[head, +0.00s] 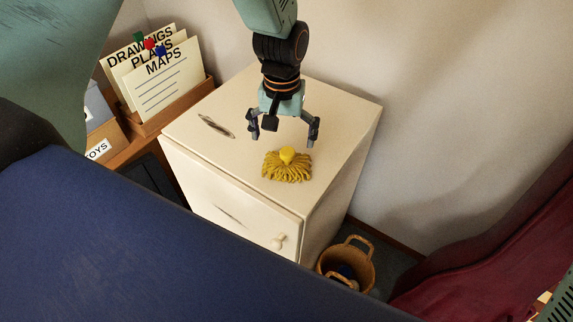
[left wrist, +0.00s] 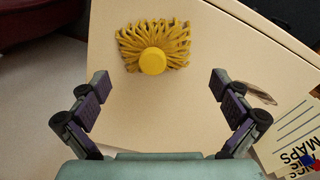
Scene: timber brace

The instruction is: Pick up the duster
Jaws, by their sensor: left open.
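The duster (head: 287,170) is yellow, with a mop-like fringe and a round yellow knob on top. It lies on the top of a cream cabinet (head: 340,110), near its front edge. My left gripper (head: 283,137) is open and empty, above the cabinet top and just behind the duster. In the left wrist view the duster (left wrist: 153,50) shows whole, beyond the fingertips and roughly centred between the open fingers (left wrist: 160,95). The fingers appear apart from it. My right gripper is not in view.
A wooden box of cards marked drawings, plans and maps (head: 155,75) stands left of the cabinet. A slot-like mark (head: 216,127) is on the cabinet top. A wicker basket (head: 347,265) stands at lower right. A dark blue surface (head: 130,240) fills the foreground; a dark red cloth (head: 480,255) hangs right.

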